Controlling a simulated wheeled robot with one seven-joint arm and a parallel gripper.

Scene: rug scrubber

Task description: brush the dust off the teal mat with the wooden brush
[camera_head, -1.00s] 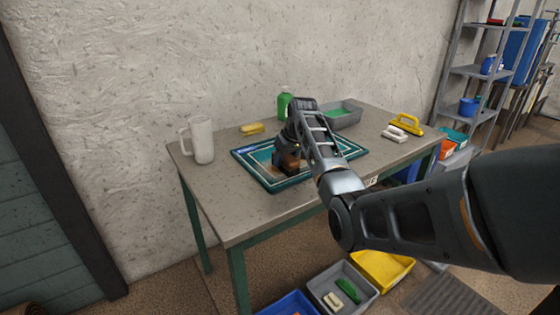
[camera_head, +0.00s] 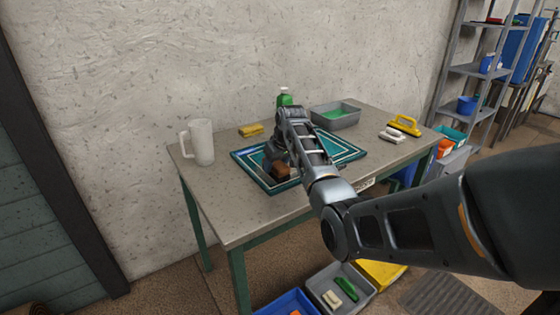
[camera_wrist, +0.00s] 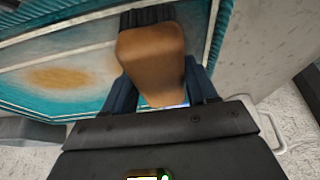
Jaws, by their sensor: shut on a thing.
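The teal mat (camera_head: 344,149) with white border lines lies on the table. In the wrist view the mat (camera_wrist: 100,22) carries a pale dusty film and an orange-brown dust patch (camera_wrist: 62,77). My gripper (camera_head: 277,165) is over the left part of the mat. It is shut on the wooden brush (camera_head: 281,172), whose brown wooden block fills the middle of the wrist view (camera_wrist: 152,58). Dark bristles (camera_wrist: 148,16) show at the block's far end. I cannot tell whether the bristles touch the mat. My arm hides part of the mat in the head view.
On the table (camera_head: 235,210) stand a white mug (camera_head: 202,142), a yellow sponge (camera_head: 251,130), a green bottle (camera_head: 284,98), a grey tray (camera_head: 336,116) with green inside, a yellow-handled tool (camera_head: 406,125) and a white brush (camera_head: 392,135). Bins (camera_head: 341,287) stand below the front edge.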

